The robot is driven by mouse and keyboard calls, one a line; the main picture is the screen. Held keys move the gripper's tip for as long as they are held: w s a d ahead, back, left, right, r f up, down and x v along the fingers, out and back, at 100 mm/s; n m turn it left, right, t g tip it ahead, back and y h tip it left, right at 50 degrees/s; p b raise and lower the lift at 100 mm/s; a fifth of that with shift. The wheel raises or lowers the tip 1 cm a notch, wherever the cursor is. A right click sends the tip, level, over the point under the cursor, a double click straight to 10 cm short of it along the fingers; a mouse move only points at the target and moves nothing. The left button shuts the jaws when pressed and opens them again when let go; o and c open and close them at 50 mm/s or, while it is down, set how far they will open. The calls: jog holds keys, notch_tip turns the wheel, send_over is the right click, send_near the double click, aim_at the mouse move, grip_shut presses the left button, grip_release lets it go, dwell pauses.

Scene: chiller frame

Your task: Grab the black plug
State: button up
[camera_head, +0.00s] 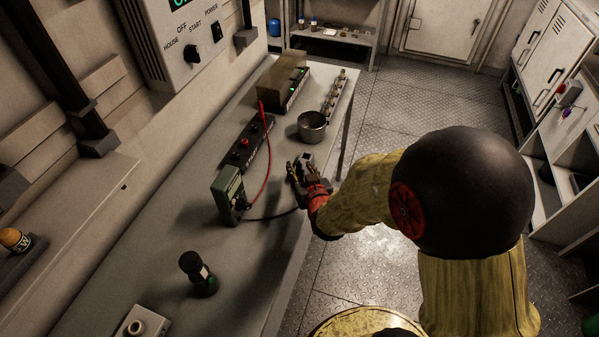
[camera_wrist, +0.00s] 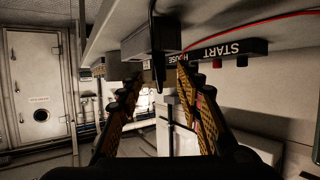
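My gripper (camera_head: 300,170) is low over the bench, right of the green meter (camera_head: 229,194). In the wrist view its two fingers (camera_wrist: 158,82) stand apart with a gap between them. A small dark block (camera_head: 306,158) shows at the fingertips. In the wrist view, which looks upside down, a dark block (camera_wrist: 150,40) with a thin black pointed piece (camera_wrist: 160,76) appears in line with the gap; this seems to be the black plug. I cannot tell whether the fingers touch it. A black cable (camera_head: 270,217) runs from the meter and disappears behind my gripper.
A black socket strip (camera_head: 245,147) with a red lead (camera_head: 268,165) lies left of my gripper. A metal cup (camera_head: 312,126) stands just beyond it. A tan box (camera_head: 283,80) is farther back. A dark green-based cylinder (camera_head: 198,274) stands nearer.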

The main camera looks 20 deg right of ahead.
jog(key=shift+x, duration=1.3)
jog(key=c, duration=0.3)
grip_shut()
